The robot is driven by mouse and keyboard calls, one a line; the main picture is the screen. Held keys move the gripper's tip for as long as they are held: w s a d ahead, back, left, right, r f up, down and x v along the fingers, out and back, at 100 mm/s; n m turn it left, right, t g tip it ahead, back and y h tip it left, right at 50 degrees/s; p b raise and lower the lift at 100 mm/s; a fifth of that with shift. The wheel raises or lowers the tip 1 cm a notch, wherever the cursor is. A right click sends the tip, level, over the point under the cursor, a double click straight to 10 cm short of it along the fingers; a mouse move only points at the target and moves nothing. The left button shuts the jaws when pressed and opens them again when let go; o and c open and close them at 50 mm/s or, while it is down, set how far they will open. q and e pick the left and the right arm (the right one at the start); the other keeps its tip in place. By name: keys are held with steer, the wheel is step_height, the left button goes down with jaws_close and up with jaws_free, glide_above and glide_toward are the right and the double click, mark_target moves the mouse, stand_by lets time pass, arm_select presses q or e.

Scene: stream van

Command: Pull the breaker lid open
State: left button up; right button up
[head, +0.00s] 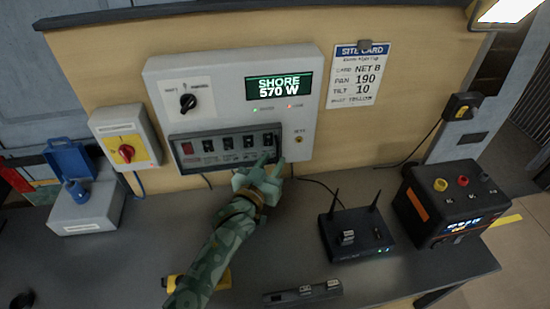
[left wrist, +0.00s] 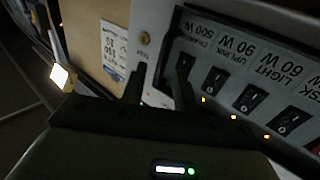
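The breaker panel (head: 195,137) is a dark framed strip low on a light grey wall box. It holds a red switch at its left end and several black rocker switches with watt labels. A separate lid over it cannot be made out clearly. The left wrist view shows the switches and the panel's dark frame (left wrist: 220,24) close up. My left gripper (head: 272,160) is at the panel's right end. Its two dark fingers stand apart (left wrist: 160,85), either side of the frame's end edge, with nothing clearly held; contact cannot be told. My right gripper is not in view.
The box's display (head: 279,87) reads SHORE 570 W. A red-and-yellow rotary switch (head: 126,152) and a grey box with a blue lid (head: 88,208) are left. A router (head: 355,238) and a black power unit (head: 450,205) stand right on the counter. A site card (head: 358,75) hangs above.

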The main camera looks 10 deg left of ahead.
arm_select(q)
steer(key=shift+w+d, duration=0.25)
steer(key=shift+w, duration=0.95)
jaws_close()
steer(key=shift+s, duration=0.1)
steer(key=shift+s, duration=0.1)
